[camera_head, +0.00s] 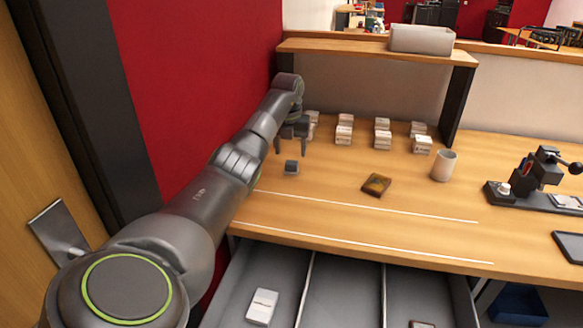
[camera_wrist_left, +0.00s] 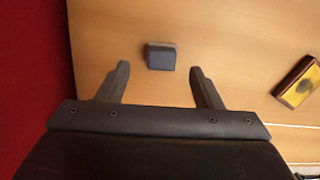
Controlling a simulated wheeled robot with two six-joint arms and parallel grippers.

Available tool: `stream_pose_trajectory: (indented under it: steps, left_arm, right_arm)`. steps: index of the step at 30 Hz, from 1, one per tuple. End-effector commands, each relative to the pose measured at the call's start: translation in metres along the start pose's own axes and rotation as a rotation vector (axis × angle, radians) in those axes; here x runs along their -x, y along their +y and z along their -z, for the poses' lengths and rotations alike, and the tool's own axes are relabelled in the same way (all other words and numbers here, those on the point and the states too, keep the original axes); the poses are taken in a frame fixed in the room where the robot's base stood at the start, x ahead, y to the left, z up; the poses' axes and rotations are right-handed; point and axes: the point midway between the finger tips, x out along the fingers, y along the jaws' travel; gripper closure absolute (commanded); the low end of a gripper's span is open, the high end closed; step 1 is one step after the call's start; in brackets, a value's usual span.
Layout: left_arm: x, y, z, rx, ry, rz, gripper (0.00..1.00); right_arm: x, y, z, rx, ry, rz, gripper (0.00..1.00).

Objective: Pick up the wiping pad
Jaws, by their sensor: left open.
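A small dark grey block with a paler edge, which looks like the wiping pad (camera_head: 291,167), lies flat on the wooden desk near its left end. It also shows in the left wrist view (camera_wrist_left: 161,57), centred between the two fingers and around the level of their tips. My left gripper (camera_head: 291,150) is open and empty, pointing down above the desk just behind the pad in the head view. The fingers do not appear to touch the pad. My right gripper is not in view.
A dark-framed tile with a yellowish face (camera_head: 376,184) lies right of the pad. Several small white boxes (camera_head: 344,135) stand behind, under a shelf (camera_head: 375,48). A white mug (camera_head: 444,166) and a black marking device (camera_head: 540,180) are further right. An open drawer (camera_head: 335,285) is below. The red wall (camera_head: 200,80) is close on the left.

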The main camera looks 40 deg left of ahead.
Motion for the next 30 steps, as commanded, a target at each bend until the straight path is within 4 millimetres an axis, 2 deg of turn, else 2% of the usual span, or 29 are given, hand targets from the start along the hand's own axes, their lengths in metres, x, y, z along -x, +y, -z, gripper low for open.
stream_pose_trajectory:
  steps: [9, 18, 30]
  left_arm:
    - [-0.044, -0.003, 0.005, 0.001, 0.005, 0.0, 0.4]
    - [-0.05, -0.003, 0.005, 0.001, 0.002, 0.0, 0.4]
    - [-0.049, -0.003, 0.005, 0.001, 0.002, 0.0, 0.88]
  right_arm:
    - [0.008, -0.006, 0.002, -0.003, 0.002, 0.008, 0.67]
    - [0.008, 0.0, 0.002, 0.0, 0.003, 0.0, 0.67]
    - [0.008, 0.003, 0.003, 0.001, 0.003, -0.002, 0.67]
